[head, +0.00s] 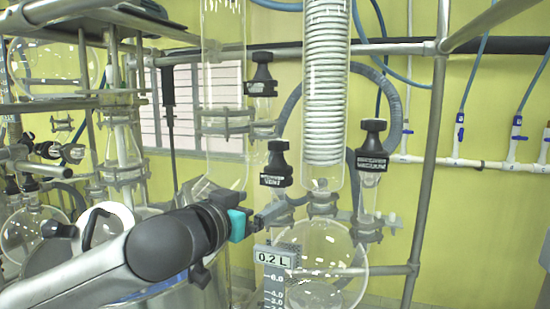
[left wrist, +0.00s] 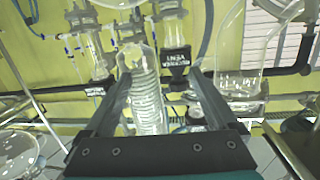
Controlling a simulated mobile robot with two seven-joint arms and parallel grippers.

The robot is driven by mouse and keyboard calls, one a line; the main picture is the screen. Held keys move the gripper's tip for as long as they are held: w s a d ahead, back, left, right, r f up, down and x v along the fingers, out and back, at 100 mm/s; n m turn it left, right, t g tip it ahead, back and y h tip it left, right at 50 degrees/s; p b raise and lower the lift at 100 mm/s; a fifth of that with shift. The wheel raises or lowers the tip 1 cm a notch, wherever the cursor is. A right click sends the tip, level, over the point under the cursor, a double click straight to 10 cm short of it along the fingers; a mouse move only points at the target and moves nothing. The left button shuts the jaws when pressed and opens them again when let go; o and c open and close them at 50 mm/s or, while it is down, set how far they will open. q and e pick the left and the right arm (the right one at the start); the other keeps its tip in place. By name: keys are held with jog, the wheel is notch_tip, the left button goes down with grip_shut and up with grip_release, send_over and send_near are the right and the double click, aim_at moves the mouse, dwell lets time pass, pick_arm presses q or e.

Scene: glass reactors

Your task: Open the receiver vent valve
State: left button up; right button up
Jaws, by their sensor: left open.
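The receiver vent valve has a black knob and a black label ending in "VENT" (head: 276,180); it stands left of the coiled glass column in the head view. In the left wrist view its black label (left wrist: 177,60) shows upside down, just beyond the fingertips. My left gripper (head: 278,212) is just below the valve in the head view and points toward the glassware. In the left wrist view its two fingers (left wrist: 160,82) are apart with nothing held between them. The coiled glass column (left wrist: 147,92) shows behind the gap. My right gripper is not in view.
A similar black valve labelled "VACUUM" (head: 372,160) stands to the right, and another black valve (head: 262,88) is above. A round glass flask (head: 330,255) and a "0.2 L" scale sign (head: 275,258) are close below my gripper. A metal frame post (head: 427,170) stands at right.

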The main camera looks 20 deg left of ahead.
aim_at(274, 147)
pick_arm(q)
jog(key=a+r+n+t, duration=0.1)
jog(key=a+r, duration=0.2)
jog(key=r, duration=0.5)
jog(key=w+p, duration=0.1)
jog(key=w, duration=0.3)
jog(key=w+d+p, duration=0.1)
jog(key=w+p, duration=0.1)
jog(key=w, duration=0.2)
jog(key=w+p, duration=0.2)
jog(key=w, duration=0.3)
jog(key=shift+w+d+f, duration=0.1)
jog(key=shift+d+f, duration=0.05)
jog(key=shift+d, duration=0.25)
jog(key=shift+w+d, duration=0.1)
jog(key=shift+w, duration=0.65)
jog(key=shift+f, duration=0.1)
jog(key=c, duration=1.4)
